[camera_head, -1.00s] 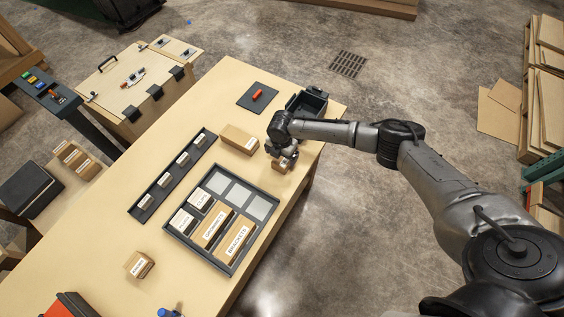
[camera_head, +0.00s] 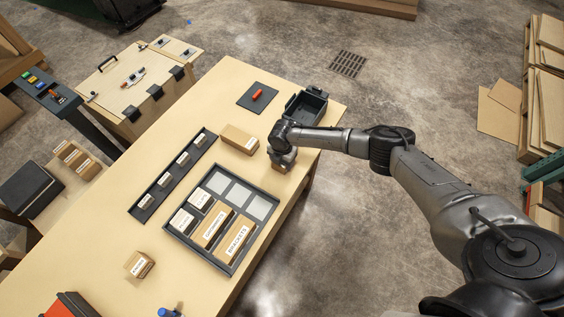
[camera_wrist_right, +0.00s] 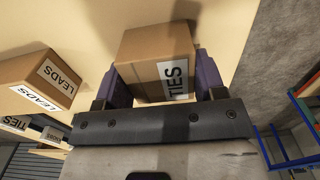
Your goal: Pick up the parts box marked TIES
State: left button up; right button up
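The TIES box (camera_wrist_right: 150,50) is a brown carton with a white label on its near face, seen in the right wrist view. My right gripper (camera_wrist_right: 160,80) has one purple-grey finger on each side of it. The fingers are apart and straddle the box; firm contact on both sides cannot be made out. In the head view my right gripper (camera_head: 283,161) is low over the table's right edge and hides most of the box. My left gripper is not in view.
A LEADS box (camera_head: 239,140) stands just left of the gripper. A dark divided tray (camera_head: 178,236) with labelled boxes lies nearer. An open dark bin (camera_head: 306,104) and a mat with a red object (camera_head: 257,95) are behind. The table (camera_head: 95,240) has bare room at left.

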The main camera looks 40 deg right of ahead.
jog(key=c, duration=0.4)
